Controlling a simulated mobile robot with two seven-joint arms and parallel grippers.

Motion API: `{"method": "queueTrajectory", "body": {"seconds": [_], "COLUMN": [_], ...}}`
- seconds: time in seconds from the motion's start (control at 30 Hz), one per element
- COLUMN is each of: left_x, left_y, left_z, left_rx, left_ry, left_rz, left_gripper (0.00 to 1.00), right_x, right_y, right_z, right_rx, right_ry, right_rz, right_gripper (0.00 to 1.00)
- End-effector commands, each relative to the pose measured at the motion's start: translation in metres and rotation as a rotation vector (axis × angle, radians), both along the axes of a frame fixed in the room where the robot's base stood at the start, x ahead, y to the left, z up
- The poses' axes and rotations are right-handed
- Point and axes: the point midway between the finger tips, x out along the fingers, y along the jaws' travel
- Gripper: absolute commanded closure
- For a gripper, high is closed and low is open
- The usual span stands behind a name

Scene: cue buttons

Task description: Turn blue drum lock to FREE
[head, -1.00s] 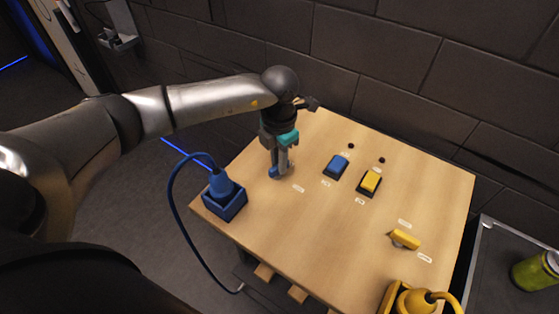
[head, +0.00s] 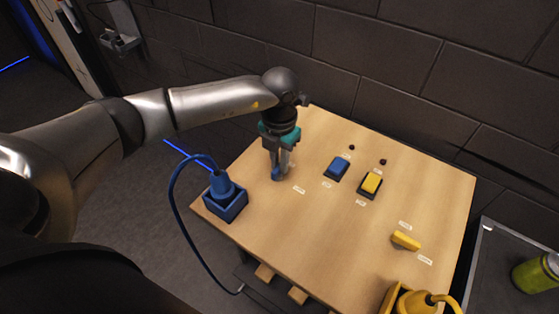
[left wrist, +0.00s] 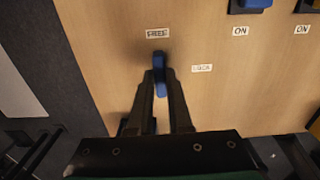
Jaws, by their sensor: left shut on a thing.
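The blue drum lock (head: 276,173) stands near the left edge of the wooden table, mostly hidden by my left gripper (head: 279,170) in the head view. In the left wrist view its blue handle (left wrist: 158,66) lies between the fingers of my left gripper (left wrist: 160,92), which is shut on it. The handle's far end points at the FREE label (left wrist: 157,33). A second, blurred label (left wrist: 202,68), which seems to read LOCK, is to the right of the handle. My right gripper is not in view.
A blue button (head: 337,168) and a yellow button (head: 370,184) sit to the right. A yellow knob (head: 406,240) is farther right. A blue plug in a blue box (head: 226,206) with a cable stands at the left corner. A brick wall (head: 400,80) is behind.

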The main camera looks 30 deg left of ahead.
Motion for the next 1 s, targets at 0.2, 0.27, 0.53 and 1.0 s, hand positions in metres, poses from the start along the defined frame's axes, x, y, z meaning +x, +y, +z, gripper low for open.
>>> {"method": "queueTrajectory", "body": {"seconds": [0.2, 0.27, 0.53, 1.0], "left_x": [0.001, 0.001, 0.0, 0.002], "left_y": [0.0, 0.0, 0.0, 0.001], "left_z": [0.001, 0.001, 0.0, 0.062], "left_rx": [0.0, 0.0, 0.0, 0.0], "left_ry": [-0.002, -0.002, -0.001, -0.009], "left_rz": [0.003, 0.002, 0.001, -0.001], "left_gripper": [0.71, 0.65, 0.53, 0.53], "right_x": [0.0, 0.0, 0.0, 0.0], "right_y": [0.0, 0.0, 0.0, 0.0], "right_z": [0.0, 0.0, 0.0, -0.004], "right_rx": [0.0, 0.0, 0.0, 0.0], "right_ry": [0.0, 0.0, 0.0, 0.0], "right_rz": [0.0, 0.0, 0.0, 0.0], "right_gripper": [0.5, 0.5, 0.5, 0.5]}}
